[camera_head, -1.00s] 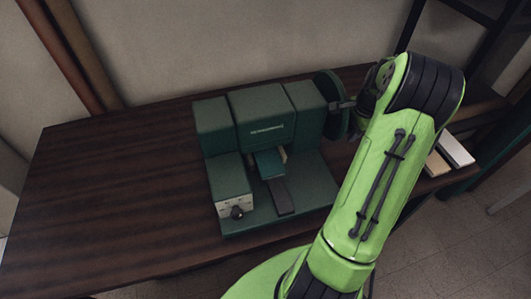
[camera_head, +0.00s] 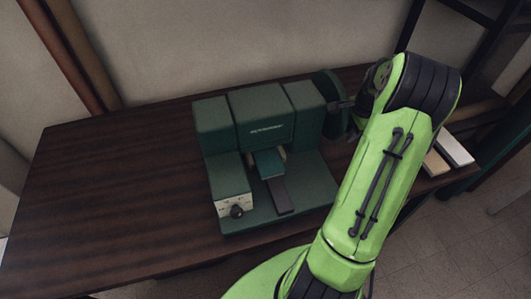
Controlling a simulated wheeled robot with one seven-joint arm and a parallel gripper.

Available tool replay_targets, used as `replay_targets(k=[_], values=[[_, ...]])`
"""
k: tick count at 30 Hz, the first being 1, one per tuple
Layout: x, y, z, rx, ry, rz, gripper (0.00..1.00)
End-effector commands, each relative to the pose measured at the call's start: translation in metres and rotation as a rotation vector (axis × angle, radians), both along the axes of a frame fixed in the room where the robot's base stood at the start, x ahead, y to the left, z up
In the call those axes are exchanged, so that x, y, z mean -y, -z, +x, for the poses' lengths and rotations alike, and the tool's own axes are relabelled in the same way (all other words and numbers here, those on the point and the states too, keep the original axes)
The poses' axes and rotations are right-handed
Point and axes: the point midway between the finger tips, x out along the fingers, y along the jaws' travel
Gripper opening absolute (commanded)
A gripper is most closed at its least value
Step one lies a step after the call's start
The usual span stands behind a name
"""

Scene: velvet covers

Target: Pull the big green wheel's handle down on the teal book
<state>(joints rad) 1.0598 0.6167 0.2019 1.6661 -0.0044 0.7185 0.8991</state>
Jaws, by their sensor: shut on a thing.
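The big green wheel (camera_head: 328,84) is on the right side of a dark green press machine (camera_head: 265,113). My arm hides part of the wheel, and its handle cannot be made out clearly. The teal book (camera_head: 269,163) lies in the opening at the machine's front, under the press head. My gripper (camera_head: 345,105) is at the wheel's right side, mostly hidden by my green arm, and is shut on what seems to be the wheel's handle.
The machine stands on a dark wooden table (camera_head: 110,190) with free room on the left. A control box with a black knob (camera_head: 237,211) is at the machine's front left. Pale books (camera_head: 455,151) lie at the right, beyond my arm. A dark shelf frame stands behind at the right.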

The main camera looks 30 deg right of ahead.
Motion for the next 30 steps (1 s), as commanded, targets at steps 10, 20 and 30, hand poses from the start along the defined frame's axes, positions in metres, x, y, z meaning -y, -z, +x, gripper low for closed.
replay_targets(k=[10,20,30], values=[[-0.003,-0.036,0.009,0.023,-0.015,-0.008,0.23],[-0.005,-0.082,0.007,0.024,-0.019,-0.009,0.27],[-0.005,-0.088,0.006,0.023,-0.018,-0.010,0.49]])
